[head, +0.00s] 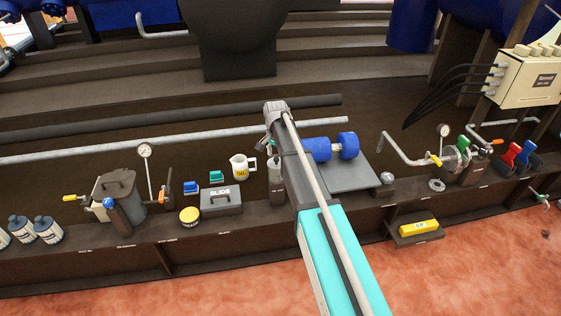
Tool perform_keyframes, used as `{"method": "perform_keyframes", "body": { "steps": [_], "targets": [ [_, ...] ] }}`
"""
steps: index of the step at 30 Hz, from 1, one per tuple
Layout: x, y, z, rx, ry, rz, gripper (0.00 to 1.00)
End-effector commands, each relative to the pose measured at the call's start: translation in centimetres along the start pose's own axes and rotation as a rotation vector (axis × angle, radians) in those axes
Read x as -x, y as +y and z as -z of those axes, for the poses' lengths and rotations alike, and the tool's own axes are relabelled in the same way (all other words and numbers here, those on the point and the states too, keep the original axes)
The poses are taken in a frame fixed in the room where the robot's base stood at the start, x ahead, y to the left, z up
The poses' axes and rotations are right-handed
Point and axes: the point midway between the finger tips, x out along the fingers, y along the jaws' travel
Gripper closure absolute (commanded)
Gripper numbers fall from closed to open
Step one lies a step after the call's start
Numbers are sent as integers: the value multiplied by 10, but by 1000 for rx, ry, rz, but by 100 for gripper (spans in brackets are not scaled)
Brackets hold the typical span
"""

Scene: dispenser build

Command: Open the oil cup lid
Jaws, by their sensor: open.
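A grey upright cylinder (275,174) stands on the bench just left of my arm, and my arm partly covers it. It looks like the oil cup, but its lid and whether that is open are too small and too covered to tell. My gripper (270,147) is open and appears just above the cylinder's top. My wrist hides part of it, and I cannot tell whether it touches the lid.
A grey SLIDE box (220,200) and a yellow round tin (189,215) sit left. Pipes run behind.

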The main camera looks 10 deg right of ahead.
Motion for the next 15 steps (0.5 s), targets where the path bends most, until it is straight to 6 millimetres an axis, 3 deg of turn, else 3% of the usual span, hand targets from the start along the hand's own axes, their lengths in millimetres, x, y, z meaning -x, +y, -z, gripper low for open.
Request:
{"method": "perform_keyframes", "body": {
  "steps": [6, 15],
  "targets": [
    [-13, 0, 0, 0, 0, 0, 33],
    [-15, 0, 0, 0, 0, 0, 33]
  ]
}}
